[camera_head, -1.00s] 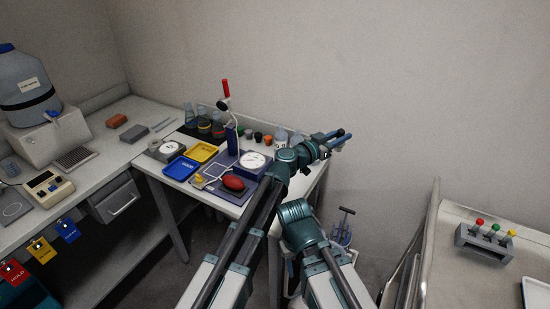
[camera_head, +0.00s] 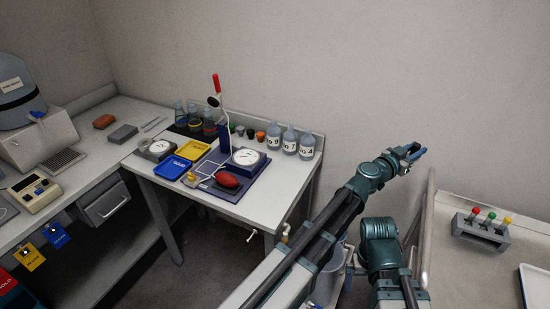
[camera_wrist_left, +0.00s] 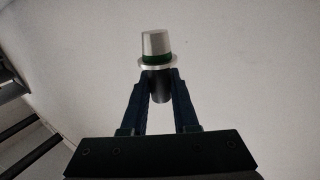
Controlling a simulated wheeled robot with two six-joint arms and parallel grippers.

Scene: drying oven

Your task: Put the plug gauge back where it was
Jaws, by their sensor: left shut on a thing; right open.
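My left gripper (camera_head: 416,152) is shut on the plug gauge (camera_wrist_left: 155,45), held up in front of the bare wall. In the left wrist view the fingers (camera_wrist_left: 160,95) close around its dark lower shaft. In the head view the gauge is too small to make out. A grey rack (camera_head: 480,236) with red, green and yellow-topped pieces stands on the right-hand surface, right of and below the gripper in the picture. My right gripper is out of view; only part of its arm shows.
The right-hand surface (camera_head: 460,270) has a raised rail (camera_head: 429,225) on its left edge and a white tray (camera_head: 536,290) at front right.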

